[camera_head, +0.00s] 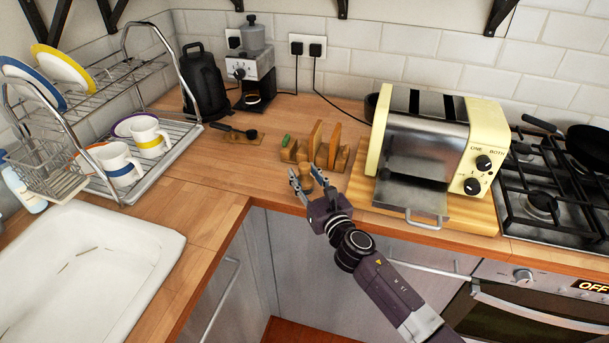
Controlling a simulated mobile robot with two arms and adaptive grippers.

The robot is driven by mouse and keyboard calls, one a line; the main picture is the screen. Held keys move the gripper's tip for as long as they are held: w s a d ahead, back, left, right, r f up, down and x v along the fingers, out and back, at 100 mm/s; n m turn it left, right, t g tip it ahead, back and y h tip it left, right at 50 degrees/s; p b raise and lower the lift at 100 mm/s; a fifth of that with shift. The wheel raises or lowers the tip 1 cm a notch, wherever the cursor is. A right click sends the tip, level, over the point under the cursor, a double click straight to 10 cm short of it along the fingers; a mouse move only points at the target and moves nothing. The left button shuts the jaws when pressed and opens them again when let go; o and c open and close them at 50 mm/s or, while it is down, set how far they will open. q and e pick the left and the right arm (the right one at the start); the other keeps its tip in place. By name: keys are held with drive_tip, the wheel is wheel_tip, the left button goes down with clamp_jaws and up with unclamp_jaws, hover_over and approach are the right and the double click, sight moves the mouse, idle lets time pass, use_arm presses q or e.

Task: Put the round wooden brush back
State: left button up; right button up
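A small wooden piece with a rounded end (305,173), which looks like the round wooden brush, stands on the counter at the front of a wooden rack. My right gripper (307,180) reaches it from the front, with one finger on each side of it. The fingers are apart; I cannot tell whether they touch the wood. The wooden rack (342,158) has upright slats and a green-ended item (286,141) at its left. The lower part of the brush is hidden by the fingers. My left gripper is not in view.
A cream toaster oven (425,135) on a wooden board stands close to the right of the rack. A dark spoon-like tool (236,131) lies to the left on a small mat. The dish rack (172,150) and sink (85,265) are further left. The counter between is clear.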

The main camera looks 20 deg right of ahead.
drive_tip(key=shift+r, duration=0.15)
drive_tip(key=shift+s, duration=0.15)
drive_tip(key=s+d+b, duration=0.1)
drive_tip(key=s, duration=1)
drive_tip(key=shift+s+d, duration=0.2)
drive_tip(key=shift+s, duration=0.15)
